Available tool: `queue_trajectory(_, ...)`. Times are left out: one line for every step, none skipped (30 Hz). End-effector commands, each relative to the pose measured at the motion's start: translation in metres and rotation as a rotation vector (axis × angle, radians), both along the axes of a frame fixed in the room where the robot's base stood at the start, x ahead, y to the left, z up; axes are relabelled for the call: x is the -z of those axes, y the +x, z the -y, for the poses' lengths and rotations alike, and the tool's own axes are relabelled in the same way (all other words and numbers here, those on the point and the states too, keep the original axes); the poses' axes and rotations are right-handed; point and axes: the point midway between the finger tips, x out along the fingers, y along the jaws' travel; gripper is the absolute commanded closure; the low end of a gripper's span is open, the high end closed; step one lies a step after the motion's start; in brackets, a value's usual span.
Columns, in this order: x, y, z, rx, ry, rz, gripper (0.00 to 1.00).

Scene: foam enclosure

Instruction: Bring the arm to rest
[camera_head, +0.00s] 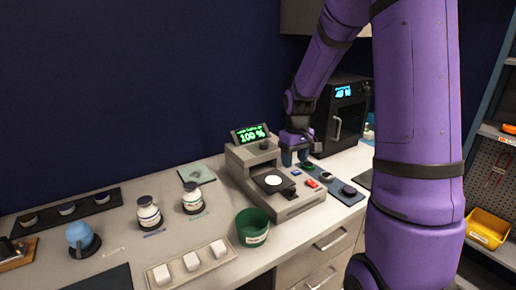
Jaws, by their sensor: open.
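My purple arm (322,62) reaches in from the upper right and bends down to the counter. My gripper (295,158) points down at the back right of a grey instrument, just left of the dark oven-like box. Its jaws are open, and I see nothing held between them. A small dark green piece (308,165) sits close to the fingertips; I cannot tell whether they touch it. The large purple link of my arm hides the right part of the counter.
The grey instrument (238,161) has a "100 %" display (251,134). A blue mat (340,184) with small round pieces lies beside it. A dark oven-like box (345,118) stands behind.

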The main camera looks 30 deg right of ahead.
Motion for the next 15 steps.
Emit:
queue_trajectory(0.0,0.0,0.0,0.0,0.0,0.0,0.45)
queue_trajectory(0.0,0.0,0.0,0.0,0.0,0.0,0.45)
queue_trajectory(0.0,0.0,0.0,0.0,0.0,0.0,0.45)
queue_trajectory(0.0,0.0,0.0,0.0,0.0,0.0,0.45)
queue_trajectory(0.0,0.0,0.0,0.0,0.0,0.001,0.45)
queue_trajectory(-0.002,0.0,-0.001,-0.001,-0.002,0.003,0.45)
queue_trajectory(-0.004,-0.001,-0.002,-0.001,-0.004,0.005,0.45)
queue_trajectory(-0.008,-0.002,-0.004,-0.001,-0.006,0.009,0.45)
queue_trajectory(-0.013,-0.003,-0.007,-0.002,-0.01,0.016,0.45)
queue_trajectory(-0.019,-0.005,-0.011,-0.002,-0.014,0.023,0.45)
queue_trajectory(-0.026,-0.007,-0.015,-0.002,-0.018,0.031,0.45)
queue_trajectory(-0.035,-0.011,-0.02,0.0,-0.025,0.042,0.45)
queue_trajectory(-0.043,-0.015,-0.025,-0.001,-0.03,0.052,0.45)
queue_trajectory(-0.052,-0.018,-0.03,-0.001,-0.035,0.063,0.45)
queue_trajectory(-0.063,-0.024,-0.037,0.001,-0.041,0.078,0.45)
